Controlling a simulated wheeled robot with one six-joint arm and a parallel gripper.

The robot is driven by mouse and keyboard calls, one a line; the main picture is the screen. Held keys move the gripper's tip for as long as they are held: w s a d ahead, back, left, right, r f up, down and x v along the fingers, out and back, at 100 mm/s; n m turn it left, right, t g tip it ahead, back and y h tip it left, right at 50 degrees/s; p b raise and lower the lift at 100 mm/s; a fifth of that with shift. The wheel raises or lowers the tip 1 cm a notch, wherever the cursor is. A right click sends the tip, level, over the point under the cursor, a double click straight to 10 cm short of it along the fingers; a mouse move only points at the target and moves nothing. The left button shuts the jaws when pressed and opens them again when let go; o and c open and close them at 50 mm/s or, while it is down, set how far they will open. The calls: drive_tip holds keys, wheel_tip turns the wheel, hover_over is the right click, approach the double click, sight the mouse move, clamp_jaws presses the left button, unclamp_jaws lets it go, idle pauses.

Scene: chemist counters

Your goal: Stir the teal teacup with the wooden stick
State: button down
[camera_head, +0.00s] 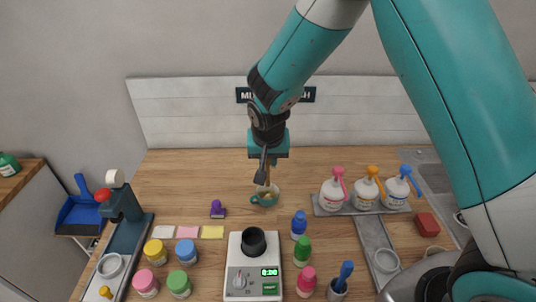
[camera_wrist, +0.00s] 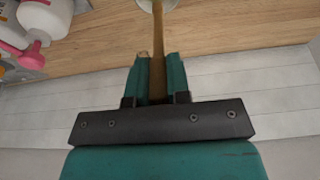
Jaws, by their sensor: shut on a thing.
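The teal teacup (camera_head: 268,201) stands upright on the wooden counter, its handle toward the left. My gripper (camera_head: 265,166) is above the cup, pointing down, and is shut on the wooden stick (camera_wrist: 157,45). The stick runs down from the jaws, and its lower end appears to be inside the cup. In the wrist view the stick passes between the two teal fingers toward a pale round shape at the top edge, likely the cup's rim. The stick's tip and the cup's inside are mostly hidden.
A purple stamp (camera_head: 217,209) stands left of the cup. A scale with a dark cup (camera_head: 254,242) is in front. Blue (camera_head: 299,225) and green bottles stand front right. Pump bottles (camera_head: 334,194) stand on a grey tray at right. Counter behind the cup is clear.

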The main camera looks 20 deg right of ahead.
sight(268, 177)
wheel_tip(268, 177, down, 3)
drive_tip(key=shift+s+r+b, duration=0.1)
drive_tip(key=shift+r+b, duration=0.1)
drive_tip(key=shift+b, duration=0.55)
drive_tip(key=shift+b+x, duration=1.7)
drive_tip(key=shift+x, duration=0.6)
drive_tip(key=shift+s+a, duration=0.15)
drive_tip(key=shift+s, duration=0.15)
